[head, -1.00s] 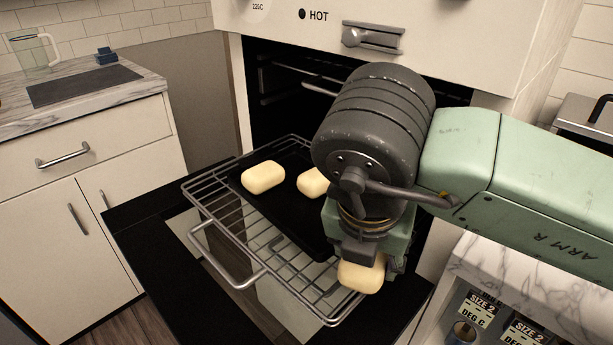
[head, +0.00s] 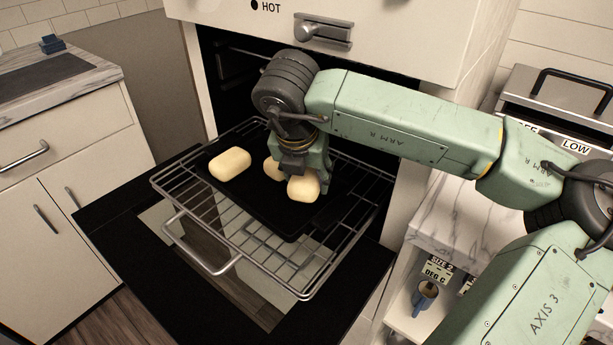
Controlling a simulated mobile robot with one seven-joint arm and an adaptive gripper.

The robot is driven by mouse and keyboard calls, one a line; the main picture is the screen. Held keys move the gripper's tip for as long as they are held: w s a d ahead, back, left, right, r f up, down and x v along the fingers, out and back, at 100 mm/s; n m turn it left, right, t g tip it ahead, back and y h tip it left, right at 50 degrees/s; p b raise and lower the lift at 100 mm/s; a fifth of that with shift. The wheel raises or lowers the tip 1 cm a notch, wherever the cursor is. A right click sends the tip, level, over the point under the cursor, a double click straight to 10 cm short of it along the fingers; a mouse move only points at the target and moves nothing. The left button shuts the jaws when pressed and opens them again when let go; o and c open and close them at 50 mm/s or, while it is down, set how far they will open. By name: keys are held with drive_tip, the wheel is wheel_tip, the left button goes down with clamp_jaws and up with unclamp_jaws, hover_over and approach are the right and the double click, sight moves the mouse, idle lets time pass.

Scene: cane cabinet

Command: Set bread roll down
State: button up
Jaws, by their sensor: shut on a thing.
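My gripper (head: 304,172) points down over the black baking tray (head: 262,215), shut on a pale bread roll (head: 304,187). The held roll is over the right part of the tray; I cannot tell whether it touches the tray. A second roll (head: 230,163) lies on the left of the tray. A third roll (head: 272,168) lies just behind the held one, partly hidden by it and by my gripper. The tray rests on a wire rack (head: 340,245) pulled out of the oven.
The oven door (head: 130,215) is folded down under the rack. The dark oven opening (head: 228,88) is behind my gripper, below a panel with a handle (head: 323,32). A marble counter (head: 445,220) is at the right and a cabinet (head: 70,150) at the left. The tray's front is bare.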

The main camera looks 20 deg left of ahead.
drive_tip(key=shift+f, duration=1)
drive_tip(key=shift+f+b, duration=0.25)
drive_tip(key=shift+b, duration=0.05)
drive_tip(key=o, duration=1)
drive_tip(key=shift+r, duration=0.1)
drive_tip(key=shift+c, duration=0.2)
drive_tip(key=shift+s+r+p, duration=0.1)
drive_tip(key=shift+r+p, duration=0.3)
drive_tip(key=shift+r, duration=0.05)
drive_tip(key=b+v, duration=0.1)
drive_tip(key=v, duration=1)
drive_tip(key=shift+s+r+b, duration=0.2)
drive_tip(key=shift+b, duration=0.15)
